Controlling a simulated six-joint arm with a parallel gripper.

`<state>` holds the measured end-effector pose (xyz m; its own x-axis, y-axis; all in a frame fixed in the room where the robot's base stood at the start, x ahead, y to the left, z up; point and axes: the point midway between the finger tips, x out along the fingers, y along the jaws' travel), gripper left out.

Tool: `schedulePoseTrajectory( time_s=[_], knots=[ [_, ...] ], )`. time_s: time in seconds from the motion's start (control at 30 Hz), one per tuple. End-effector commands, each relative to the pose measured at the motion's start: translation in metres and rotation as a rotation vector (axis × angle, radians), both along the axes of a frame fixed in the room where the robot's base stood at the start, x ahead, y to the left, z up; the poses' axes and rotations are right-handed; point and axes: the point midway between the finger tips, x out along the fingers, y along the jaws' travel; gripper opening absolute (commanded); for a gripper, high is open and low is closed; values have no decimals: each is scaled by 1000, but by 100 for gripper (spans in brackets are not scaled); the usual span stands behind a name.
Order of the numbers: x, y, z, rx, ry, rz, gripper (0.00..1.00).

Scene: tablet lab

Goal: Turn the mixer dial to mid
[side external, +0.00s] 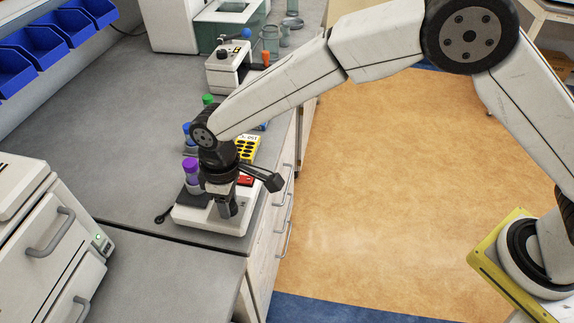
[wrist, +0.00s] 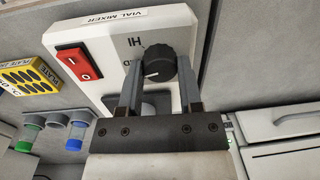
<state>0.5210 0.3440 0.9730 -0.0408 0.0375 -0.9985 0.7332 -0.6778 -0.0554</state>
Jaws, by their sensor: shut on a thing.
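The vial mixer (wrist: 90,35) is a white box with a label along its edge. Its black dial (wrist: 151,64) carries a white pointer line and sits between the two fingers of my gripper (wrist: 157,85) in the wrist view. The gripper is shut on the dial. Part of the printed scale beside the dial is hidden by the fingers, so I cannot read the setting. In the side view the mixer (side external: 207,219) stands at the bench's front edge, with my gripper (side external: 226,212) pointing down onto it. The dial is hidden there.
A red switch (wrist: 78,64) is on the mixer. A purple-capped vial (side external: 191,170) stands by my gripper in the side view. A yellow rack (side external: 247,147) is behind the mixer. Another white device (side external: 226,77) stands farther back. The bench to the left (side external: 105,120) is mostly clear.

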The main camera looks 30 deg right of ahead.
Motion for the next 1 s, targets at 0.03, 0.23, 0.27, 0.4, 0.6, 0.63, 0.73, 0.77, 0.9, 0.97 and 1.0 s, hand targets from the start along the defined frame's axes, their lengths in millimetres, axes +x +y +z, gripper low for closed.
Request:
schedulePoseTrajectory(
  time_s=[0.03,0.23,0.27,0.4,0.6,0.63,0.73,0.77,0.9,0.97,1.0],
  knots=[
    [0,0,0,-1,2,-29,0],
    [0,0,0,0,2,-116,0],
    [0,0,0,0,1,-123,0],
    [0,0,0,0,1,-146,0],
    [0,0,1,0,2,-150,0],
    [0,0,1,0,2,-150,0],
    [-1,0,1,0,2,-149,0],
    [0,0,1,0,2,-149,0],
    [0,0,1,0,2,-148,81],
    [0,0,0,-1,1,-148,81],
    [0,0,0,0,0,-148,81]
  ],
)
